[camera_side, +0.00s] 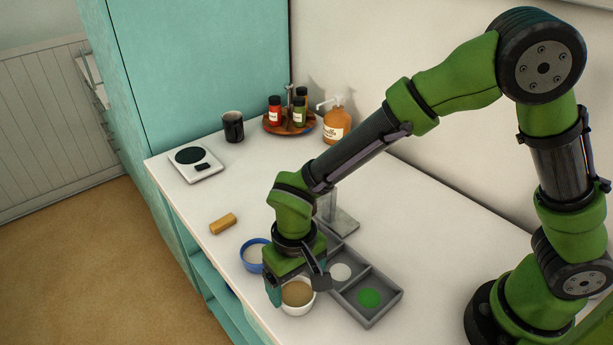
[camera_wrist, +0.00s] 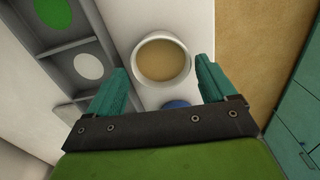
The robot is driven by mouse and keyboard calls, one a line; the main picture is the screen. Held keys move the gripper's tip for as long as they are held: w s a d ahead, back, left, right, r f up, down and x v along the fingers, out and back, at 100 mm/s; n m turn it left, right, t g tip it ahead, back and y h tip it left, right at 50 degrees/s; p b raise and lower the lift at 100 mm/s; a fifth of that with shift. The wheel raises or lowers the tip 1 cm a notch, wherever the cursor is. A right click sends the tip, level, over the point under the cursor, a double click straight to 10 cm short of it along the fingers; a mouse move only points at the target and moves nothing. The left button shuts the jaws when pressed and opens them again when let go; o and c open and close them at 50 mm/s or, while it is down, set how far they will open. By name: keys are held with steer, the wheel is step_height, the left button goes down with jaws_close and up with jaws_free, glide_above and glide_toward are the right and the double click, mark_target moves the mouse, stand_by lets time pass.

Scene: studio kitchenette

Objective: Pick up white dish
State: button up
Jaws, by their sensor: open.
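The white dish (camera_side: 296,311), a round bowl with a flat tan surface inside, stands upright on the counter near its front edge. In the wrist view the white dish (camera_wrist: 161,36) lies at top centre, ahead of and between my fingertips. My gripper (camera_side: 296,284) is open and points down above the dish, partly covering it in the side view.
A grey divided tray (camera_side: 375,317) with a green and a white disc sits right beside the dish. A blue dish (camera_side: 247,264) is just behind it. A tan block (camera_side: 223,224), scale (camera_side: 195,164) and dark mug (camera_side: 233,127) stand farther left. The counter's front edge is close.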

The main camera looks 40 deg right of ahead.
mark_target(296, 295)
step_height(296, 295, down, 3)
steer(key=shift+a+f, duration=0.1)
steer(key=shift+c, duration=0.3)
steer(key=c, duration=0.7)
